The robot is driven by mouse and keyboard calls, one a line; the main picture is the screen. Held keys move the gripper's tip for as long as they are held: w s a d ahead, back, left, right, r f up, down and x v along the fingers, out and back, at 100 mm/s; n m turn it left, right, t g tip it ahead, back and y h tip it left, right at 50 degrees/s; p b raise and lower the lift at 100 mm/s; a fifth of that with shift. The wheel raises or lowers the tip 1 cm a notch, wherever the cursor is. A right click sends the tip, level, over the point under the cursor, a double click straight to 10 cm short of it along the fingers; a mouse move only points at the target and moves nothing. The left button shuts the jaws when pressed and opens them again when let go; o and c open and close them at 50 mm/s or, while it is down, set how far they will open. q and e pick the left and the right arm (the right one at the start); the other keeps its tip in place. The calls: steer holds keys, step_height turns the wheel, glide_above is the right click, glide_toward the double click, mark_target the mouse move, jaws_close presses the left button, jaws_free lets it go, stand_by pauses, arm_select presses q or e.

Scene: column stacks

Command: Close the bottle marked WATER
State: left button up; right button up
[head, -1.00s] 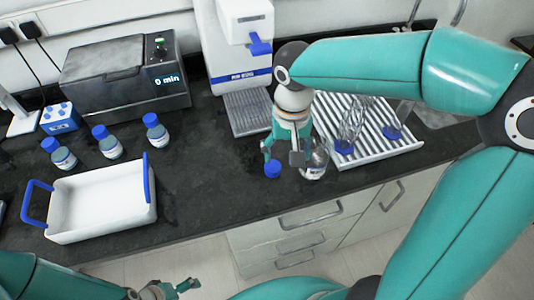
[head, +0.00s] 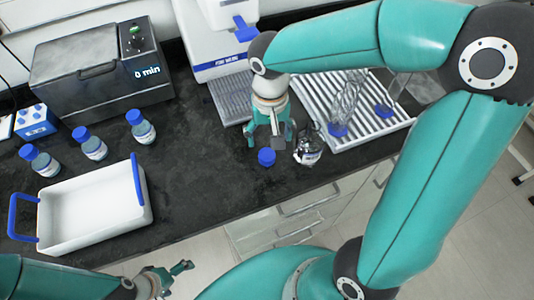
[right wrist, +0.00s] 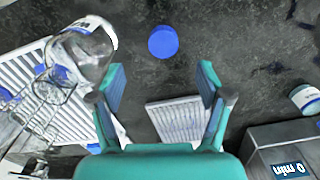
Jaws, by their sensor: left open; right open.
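An uncapped clear bottle (head: 308,152) with a white label stands on the dark bench; I cannot read its label. It also shows in the right wrist view (right wrist: 88,48). A blue cap (head: 266,157) lies on the bench left of it, and is clear in the right wrist view (right wrist: 163,42). My right gripper (head: 270,142) is open and empty, just behind the cap and left of the bottle. In the right wrist view its fingers (right wrist: 160,88) are spread, with the cap beyond them. My left gripper (head: 178,272) is open and empty in front of the bench.
Several blue-capped bottles (head: 90,143) stand behind a white tray with blue handles (head: 95,203). A grey bath (head: 105,70) reads "0 min". A white machine (head: 215,40) and a ribbed drying rack (head: 375,125) with glassware stand behind. Bench between tray and cap is clear.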

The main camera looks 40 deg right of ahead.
mark_target(267, 156)
steer(key=shift+f, duration=1.7)
steer(key=shift+w+a+f+p, duration=0.1)
steer(key=shift+f+p, duration=0.25)
steer(key=shift+f, duration=0.95)
steer(key=shift+w+a+f+p, duration=0.1)
steer(key=shift+f+p, duration=0.25)
steer(key=shift+f, duration=0.95)
steer(key=c, duration=0.9)
